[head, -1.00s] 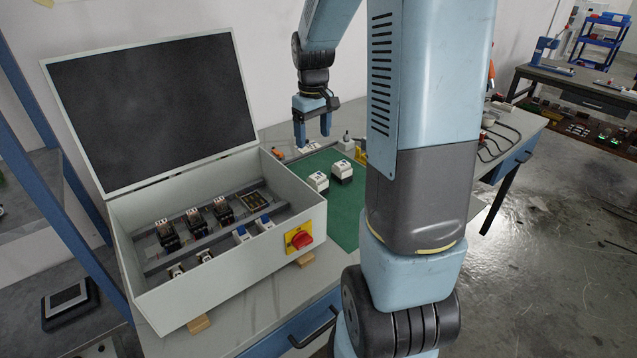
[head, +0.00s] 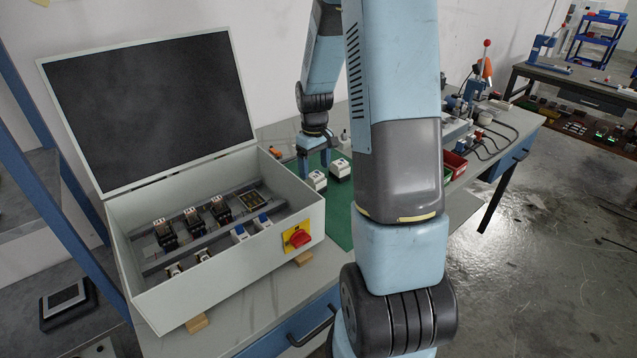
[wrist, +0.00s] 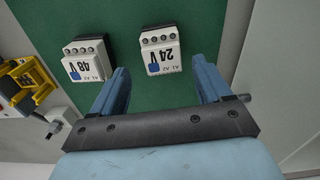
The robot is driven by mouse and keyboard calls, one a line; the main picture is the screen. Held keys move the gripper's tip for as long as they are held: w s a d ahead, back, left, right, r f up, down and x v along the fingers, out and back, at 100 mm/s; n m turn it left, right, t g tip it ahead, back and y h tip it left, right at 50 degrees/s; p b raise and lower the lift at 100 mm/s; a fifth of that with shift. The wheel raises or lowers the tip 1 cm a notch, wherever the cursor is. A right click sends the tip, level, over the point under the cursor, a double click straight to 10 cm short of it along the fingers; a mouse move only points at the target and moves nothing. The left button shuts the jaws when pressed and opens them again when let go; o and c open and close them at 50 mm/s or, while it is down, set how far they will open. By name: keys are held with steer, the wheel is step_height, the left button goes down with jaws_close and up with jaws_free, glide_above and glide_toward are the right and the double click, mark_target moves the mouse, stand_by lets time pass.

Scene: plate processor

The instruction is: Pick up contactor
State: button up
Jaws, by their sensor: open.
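Two small white-and-grey contactors stand apart on the green mat (head: 340,222). In the wrist view one contactor marked 24V (wrist: 160,51) lies ahead of the gap between my fingers, and the other, marked 48V (wrist: 87,58), lies to the left, just beyond the left finger. In the head view I see a left contactor (head: 317,181) and a right contactor (head: 341,169); their labels are too small to read there. My gripper (head: 314,170) points down close behind them. Its two blue fingers are wide apart and empty in the wrist view (wrist: 163,80).
An open grey box (head: 235,285) with several devices and a red-yellow switch (head: 298,238) stands left of the mat. Its dark lid (head: 152,110) is raised. A yellow-and-black device (wrist: 25,82) is at the wrist view's left. A red bin (head: 455,163) sits right of my arm.

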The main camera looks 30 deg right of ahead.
mark_target(315, 174)
steer(key=f, duration=0.3)
steer(key=shift+s+a+f, duration=0.15)
steer(key=shift+s+f, duration=0.15)
steer(key=shift+f, duration=0.8)
steer(key=c, duration=1.2)
